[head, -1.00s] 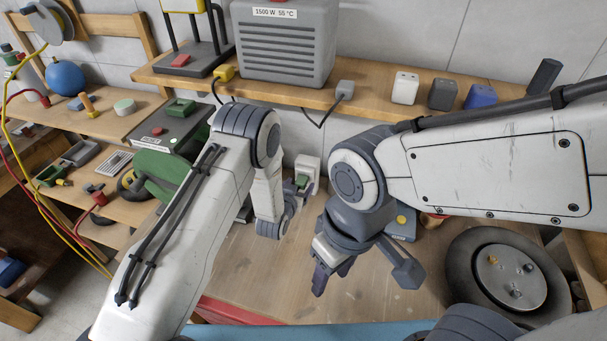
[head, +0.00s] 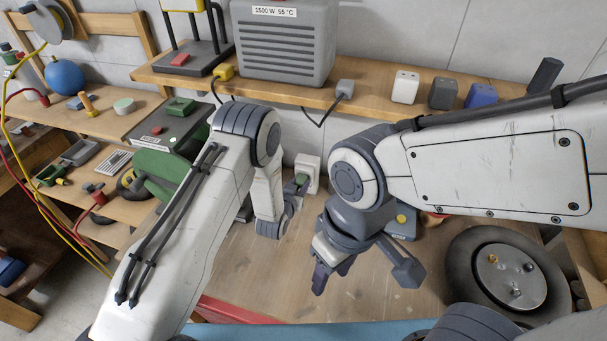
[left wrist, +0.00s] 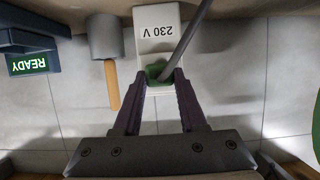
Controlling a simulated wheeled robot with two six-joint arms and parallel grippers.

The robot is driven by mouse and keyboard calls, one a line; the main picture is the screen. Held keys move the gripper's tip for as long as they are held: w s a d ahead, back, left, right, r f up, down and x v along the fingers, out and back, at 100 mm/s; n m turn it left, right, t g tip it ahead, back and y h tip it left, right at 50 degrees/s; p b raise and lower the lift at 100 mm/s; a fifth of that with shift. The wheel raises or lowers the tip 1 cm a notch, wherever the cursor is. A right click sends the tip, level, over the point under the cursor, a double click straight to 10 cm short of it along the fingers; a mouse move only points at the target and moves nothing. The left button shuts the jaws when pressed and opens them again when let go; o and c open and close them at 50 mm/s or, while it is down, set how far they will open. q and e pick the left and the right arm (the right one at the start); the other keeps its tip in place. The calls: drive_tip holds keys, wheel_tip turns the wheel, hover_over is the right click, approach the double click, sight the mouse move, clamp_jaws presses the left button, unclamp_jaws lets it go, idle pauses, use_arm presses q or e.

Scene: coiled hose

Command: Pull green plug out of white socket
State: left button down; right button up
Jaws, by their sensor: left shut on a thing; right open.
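The white socket (left wrist: 157,28), marked 230 V, is upside down in the left wrist view; it also shows in the head view (head: 310,166). The green plug (left wrist: 155,72), with a grey cable, lies over the socket's lower part in the left wrist view. I cannot tell whether it is fully seated. My left gripper (left wrist: 163,82) is shut on the green plug, one dark finger on each side. In the head view the plug (head: 301,180) is partly hidden by my left gripper (head: 295,190). My right gripper (head: 328,272) is open and empty above the bench, apart from the socket.
A grey heater box (head: 285,45) and several plugs or adapters stand on the wooden shelf (head: 385,118) above. A black wheel (head: 465,258) lies at the right. In the left wrist view, a mallet (left wrist: 106,45) and a READY box (left wrist: 28,42) are beside the socket.

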use_arm(q)
drive_tip(key=shift+s+a+p, duration=0.1)
drive_tip(key=shift+s+a, duration=0.15)
drive_tip(key=shift+s, duration=0.6)
drive_tip(key=shift+s+a+p, duration=0.1)
drive_tip(key=shift+s+a, duration=0.2)
drive_tip(key=shift+s, duration=0.5)
drive_tip(key=shift+s+a+p, duration=0.1)
drive_tip(key=shift+s+a, duration=0.15)
drive_tip(key=shift+s, duration=0.6)
